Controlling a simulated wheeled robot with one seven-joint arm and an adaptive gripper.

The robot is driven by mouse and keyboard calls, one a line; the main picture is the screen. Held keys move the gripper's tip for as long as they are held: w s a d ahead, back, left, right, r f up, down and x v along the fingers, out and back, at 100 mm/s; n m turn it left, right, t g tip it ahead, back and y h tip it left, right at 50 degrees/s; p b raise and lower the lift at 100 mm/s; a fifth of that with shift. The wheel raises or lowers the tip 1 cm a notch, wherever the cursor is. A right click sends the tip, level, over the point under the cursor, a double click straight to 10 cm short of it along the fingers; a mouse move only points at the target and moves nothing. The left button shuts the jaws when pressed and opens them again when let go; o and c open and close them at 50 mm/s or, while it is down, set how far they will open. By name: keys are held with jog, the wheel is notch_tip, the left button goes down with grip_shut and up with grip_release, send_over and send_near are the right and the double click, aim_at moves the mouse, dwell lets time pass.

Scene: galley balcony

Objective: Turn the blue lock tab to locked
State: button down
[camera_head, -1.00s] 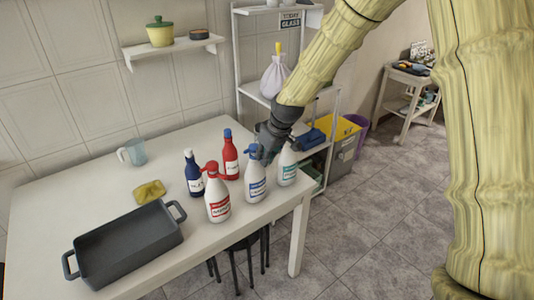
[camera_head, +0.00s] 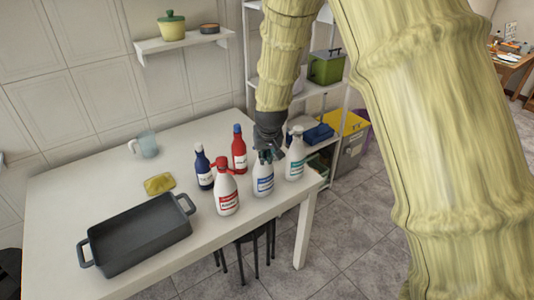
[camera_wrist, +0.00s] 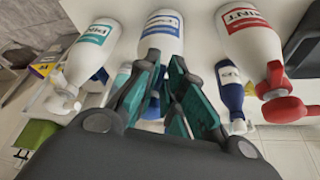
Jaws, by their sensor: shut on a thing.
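A white spray bottle with a blue label (camera_head: 262,184) stands upright on the table, near its front edge. It also shows in the wrist view (camera_wrist: 163,28), at top centre. My gripper (camera_head: 267,156) points down at this bottle's head and covers most of it. In the wrist view, the teal-padded fingers of my gripper (camera_wrist: 165,82) stand on both sides of the bottle's top and are shut on it. A bit of blue (camera_wrist: 154,104) shows between the fingers. The lock tab itself and its position cannot be made out.
A teal-labelled spray bottle (camera_head: 295,163) stands close on the right. A red-headed spray bottle (camera_head: 227,196), a dark blue bottle (camera_head: 203,173) and a red bottle (camera_head: 239,155) stand close on the left. A grey roasting pan (camera_head: 135,238) and yellow sponge (camera_head: 159,184) lie farther left.

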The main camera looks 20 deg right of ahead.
dwell(0.5)
jog(key=c, duration=1.5)
grip_release()
jog(key=shift+v, duration=6)
